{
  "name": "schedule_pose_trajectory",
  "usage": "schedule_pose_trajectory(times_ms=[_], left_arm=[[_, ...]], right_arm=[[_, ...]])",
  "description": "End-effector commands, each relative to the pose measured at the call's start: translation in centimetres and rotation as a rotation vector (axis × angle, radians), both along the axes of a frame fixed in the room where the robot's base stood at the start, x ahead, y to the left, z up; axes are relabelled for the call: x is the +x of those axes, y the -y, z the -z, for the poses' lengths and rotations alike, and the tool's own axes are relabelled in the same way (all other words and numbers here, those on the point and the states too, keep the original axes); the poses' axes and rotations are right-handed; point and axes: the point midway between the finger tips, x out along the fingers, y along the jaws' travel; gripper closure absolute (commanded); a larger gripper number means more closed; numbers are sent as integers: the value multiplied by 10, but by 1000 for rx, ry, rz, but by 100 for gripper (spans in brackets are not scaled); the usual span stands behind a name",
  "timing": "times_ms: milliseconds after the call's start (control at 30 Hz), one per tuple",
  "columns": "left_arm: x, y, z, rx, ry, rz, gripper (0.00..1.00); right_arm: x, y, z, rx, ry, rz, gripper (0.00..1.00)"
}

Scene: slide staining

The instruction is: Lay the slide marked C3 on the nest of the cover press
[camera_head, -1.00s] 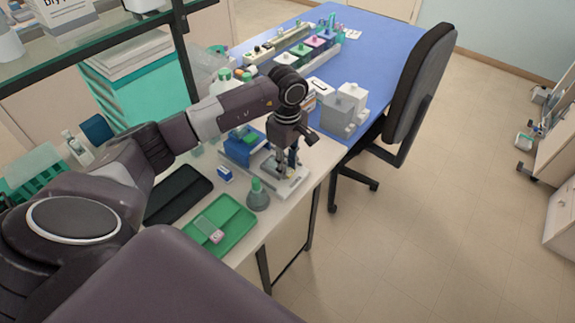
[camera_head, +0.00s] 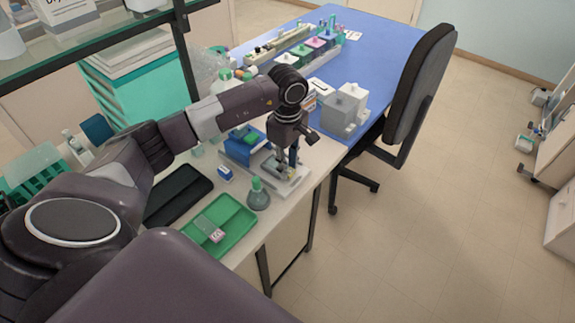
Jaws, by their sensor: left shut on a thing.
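My left gripper (camera_head: 287,168) points down over the white base of what looks like the cover press (camera_head: 299,183), near the table's front right edge. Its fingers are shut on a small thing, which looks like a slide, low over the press. The fingers hide most of it and I cannot read its mark. I cannot tell whether it touches the nest, which is also largely hidden. A pale slide with a pinkish label (camera_head: 217,236) lies in the green tray (camera_head: 236,222); its mark is too small to read. My right gripper is not in view.
A grey-green flask (camera_head: 258,196) stands just left of the press, with a small blue-and-white box (camera_head: 225,174) beyond it. A blue box with a green top (camera_head: 240,150) stands behind. A black tray (camera_head: 178,194) lies left. White and grey containers (camera_head: 340,116) stand on the blue table.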

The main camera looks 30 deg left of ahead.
Motion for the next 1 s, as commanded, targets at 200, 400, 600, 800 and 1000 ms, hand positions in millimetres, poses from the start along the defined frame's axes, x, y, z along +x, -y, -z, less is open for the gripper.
schedule_pose_trajectory(times_ms=[200, 400, 600, 800, 1000], left_arm=[[-6, 4, 10, -4, -21, 5, 74], [-7, 4, 10, -4, -22, 6, 57], [-6, 4, 9, -4, -20, 6, 57], [-6, 4, 8, -4, -18, 6, 57], [-5, 3, 6, -4, -16, 6, 57]], right_arm=[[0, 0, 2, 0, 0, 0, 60], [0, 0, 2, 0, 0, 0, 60], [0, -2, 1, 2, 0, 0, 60], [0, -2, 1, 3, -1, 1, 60], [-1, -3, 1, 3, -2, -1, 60]])
